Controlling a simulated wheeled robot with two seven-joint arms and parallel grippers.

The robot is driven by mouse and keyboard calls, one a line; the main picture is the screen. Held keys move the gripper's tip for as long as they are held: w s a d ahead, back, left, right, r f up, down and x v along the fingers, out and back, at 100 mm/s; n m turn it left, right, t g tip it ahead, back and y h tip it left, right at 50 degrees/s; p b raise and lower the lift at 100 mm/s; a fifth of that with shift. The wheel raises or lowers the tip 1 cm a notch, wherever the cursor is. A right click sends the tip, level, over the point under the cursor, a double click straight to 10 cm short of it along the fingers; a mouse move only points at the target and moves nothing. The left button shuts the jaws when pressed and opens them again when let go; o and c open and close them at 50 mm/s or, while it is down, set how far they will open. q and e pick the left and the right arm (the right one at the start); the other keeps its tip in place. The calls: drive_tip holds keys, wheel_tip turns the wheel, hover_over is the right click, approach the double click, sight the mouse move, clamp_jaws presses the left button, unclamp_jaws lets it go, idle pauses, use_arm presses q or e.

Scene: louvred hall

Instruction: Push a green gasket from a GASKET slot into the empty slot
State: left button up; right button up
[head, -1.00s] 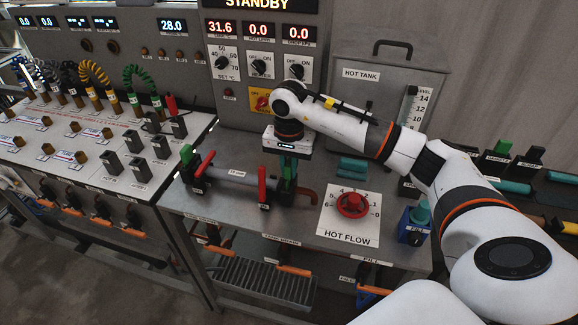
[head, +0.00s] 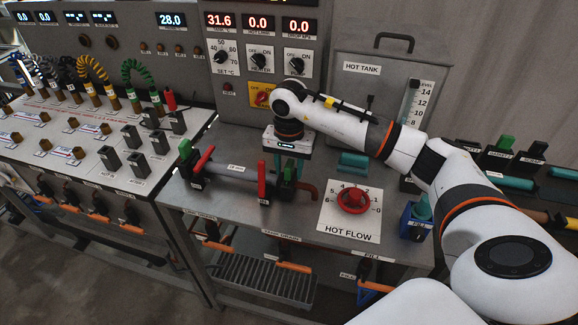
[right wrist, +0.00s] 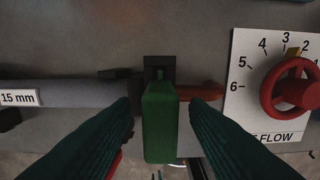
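My right gripper (head: 289,172) is above the holder at the right end of the grey pipe. Its dark green fingers (right wrist: 163,108) stand apart on either side of a green gasket (right wrist: 160,125), with a gap on each side. The gasket stands upright in a dark slot (right wrist: 158,68); how deep it sits is hard to tell. Another green gasket (head: 185,149) stands in the holder at the pipe's left end. At the right, a green gasket (head: 505,142) stands in a slot labelled GASKET (head: 498,156). My left gripper is not in view.
Red levers (head: 262,179) stand along the pipe (head: 232,171). A red HOT FLOW knob (head: 352,200) and a blue FILL block (head: 416,226) are to the right. The HOT TANK panel (head: 388,80) rises behind. The front strip of the bench is mostly clear.

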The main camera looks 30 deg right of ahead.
drive_tip(key=shift+r, duration=0.1)
wheel_tip(320, 180, up, 7)
drive_tip(key=p, duration=0.3)
drive_tip(key=shift+p, duration=0.4)
drive_tip(key=shift+r, duration=0.15)
wheel_tip(320, 180, up, 12)
drive_tip(key=b, duration=0.2)
drive_tip(key=shift+f, duration=0.2)
idle(1.0)
